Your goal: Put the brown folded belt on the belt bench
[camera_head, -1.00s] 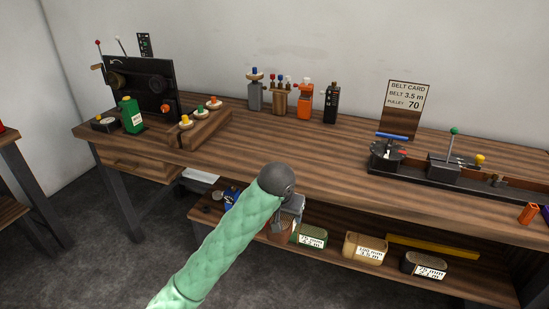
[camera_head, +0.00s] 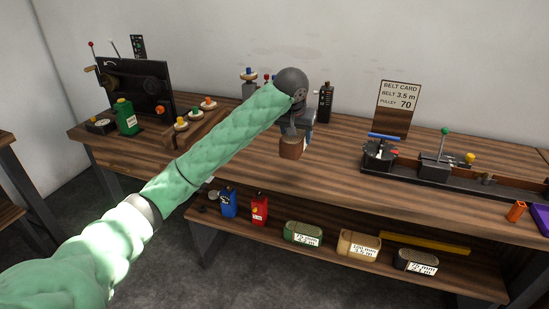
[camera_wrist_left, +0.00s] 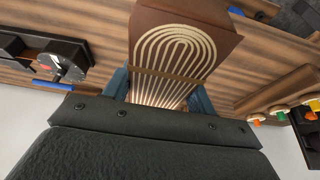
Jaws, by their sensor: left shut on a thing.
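The brown folded belt (camera_head: 291,147) is held below my left gripper (camera_head: 296,129), over the middle of the wooden belt bench (camera_head: 325,185). In the left wrist view the belt (camera_wrist_left: 218,28) shows its brown outside and pale looped edges, with a brown band across them, between the blue fingers. The gripper is shut on it. I cannot tell the exact gap between belt and bench top. My right gripper is not in view.
The lower shelf holds a green belt (camera_head: 304,234), a tan belt (camera_head: 358,244) and a black belt (camera_head: 416,260). A black device (camera_head: 380,155) stands right on the bench, near the belt card (camera_head: 398,100). The bench front middle is clear.

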